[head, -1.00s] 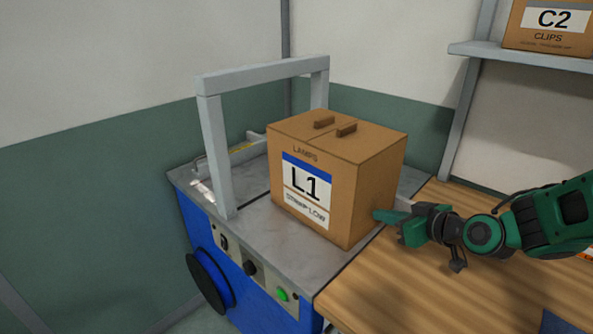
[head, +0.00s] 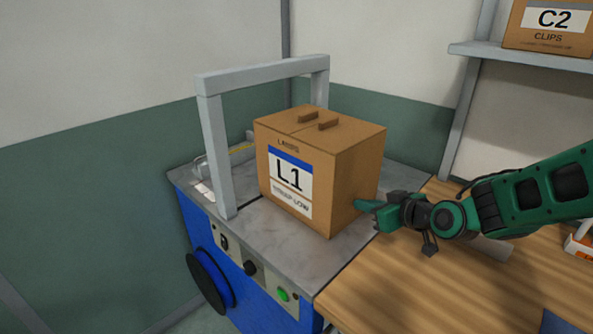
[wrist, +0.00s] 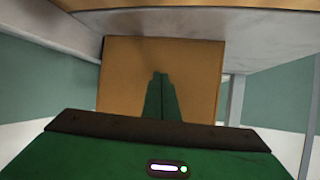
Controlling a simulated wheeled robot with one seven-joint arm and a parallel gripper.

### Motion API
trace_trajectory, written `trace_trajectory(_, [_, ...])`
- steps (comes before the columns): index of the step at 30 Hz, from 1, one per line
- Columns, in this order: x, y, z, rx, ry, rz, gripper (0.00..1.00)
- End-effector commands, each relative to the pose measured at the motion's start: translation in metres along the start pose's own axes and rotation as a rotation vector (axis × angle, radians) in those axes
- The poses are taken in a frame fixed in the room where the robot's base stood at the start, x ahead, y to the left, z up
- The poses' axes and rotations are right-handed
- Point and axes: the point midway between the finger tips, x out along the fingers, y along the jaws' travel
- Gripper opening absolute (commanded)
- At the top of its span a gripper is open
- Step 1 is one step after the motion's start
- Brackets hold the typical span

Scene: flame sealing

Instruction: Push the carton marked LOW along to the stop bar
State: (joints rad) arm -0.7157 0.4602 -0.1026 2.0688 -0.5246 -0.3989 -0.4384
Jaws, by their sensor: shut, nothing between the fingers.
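The brown carton marked L1 (head: 343,171), with "LAMPS" and a "STRAP LOW" line on its label, stands upright on the grey top of the strapping machine, just right of the grey arch (head: 214,140). My gripper (head: 368,206) is shut and empty, its green fingertips at the carton's right face, low down. In the wrist view the shut fingers (wrist: 161,97) point at the carton's plain face (wrist: 195,75); whether they touch it I cannot tell. A low grey bar with a yellow mark (head: 240,149) lies beyond the arch, perhaps the stop bar.
The machine's grey top (head: 290,235) is bare in front of the carton. A wooden table (head: 400,285) adjoins it at right. A carton marked C2 (head: 550,25) sits on a wall shelf (head: 520,55). The arch's posts flank the way left.

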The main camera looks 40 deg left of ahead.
Motion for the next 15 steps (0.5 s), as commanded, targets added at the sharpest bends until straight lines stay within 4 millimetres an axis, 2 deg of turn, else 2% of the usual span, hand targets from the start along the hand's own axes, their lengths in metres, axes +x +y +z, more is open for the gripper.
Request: trace_trajectory(15, [0.027,-0.008,-0.014,-0.001,0.001,-0.001,0.00])
